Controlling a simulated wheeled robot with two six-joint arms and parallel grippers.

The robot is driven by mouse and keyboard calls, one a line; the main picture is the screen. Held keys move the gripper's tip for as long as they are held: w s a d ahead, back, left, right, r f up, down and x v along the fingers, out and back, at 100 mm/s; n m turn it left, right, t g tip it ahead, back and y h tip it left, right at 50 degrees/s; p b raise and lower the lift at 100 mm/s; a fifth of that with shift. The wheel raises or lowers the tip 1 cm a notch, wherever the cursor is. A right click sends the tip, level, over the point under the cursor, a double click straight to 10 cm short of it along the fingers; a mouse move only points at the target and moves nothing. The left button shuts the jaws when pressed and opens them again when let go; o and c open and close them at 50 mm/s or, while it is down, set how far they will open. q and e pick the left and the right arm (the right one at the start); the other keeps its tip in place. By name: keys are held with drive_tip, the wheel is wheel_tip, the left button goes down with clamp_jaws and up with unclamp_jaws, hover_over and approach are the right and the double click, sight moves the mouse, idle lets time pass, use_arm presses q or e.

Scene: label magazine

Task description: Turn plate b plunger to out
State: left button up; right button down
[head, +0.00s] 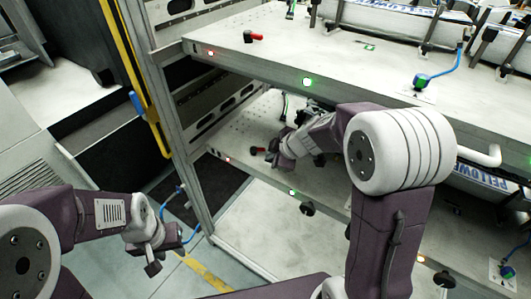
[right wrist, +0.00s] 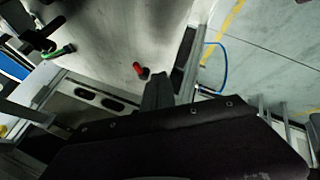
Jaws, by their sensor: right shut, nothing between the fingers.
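A small red-handled plunger with a dark base (head: 272,146) stands on the lower shelf plate, and it also shows in the right wrist view (right wrist: 138,69). Another red-handled plunger (head: 252,37) lies on the upper shelf plate near its left edge. No letter marking plate b is readable. My right gripper (head: 280,160) is at the lower plate, close beside its plunger; its dark fingers (right wrist: 158,88) are shut and empty, just right of the red handle in the wrist view. My left gripper (head: 153,257) hangs at lower left, away from the shelves; its jaw opening is unclear.
The upper shelf (head: 350,65) roofs the lower one, and my right arm passes in front of it. A metal post (head: 183,160) and a yellow rail (head: 133,75) stand to the left. A blue cable hangs near my left gripper.

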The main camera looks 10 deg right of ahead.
sight(258, 150)
drive_tip(key=b+x, duration=0.1)
drive_tip(key=x, duration=0.5)
drive_tip(key=shift+f, duration=0.2)
drive_tip(key=w+p, duration=0.3)
drive_tip(key=w, duration=0.1)
drive_tip(key=shift+d, duration=0.35)
drive_tip(key=shift+w+f, duration=0.2)
drive_tip(key=shift+w, duration=0.05)
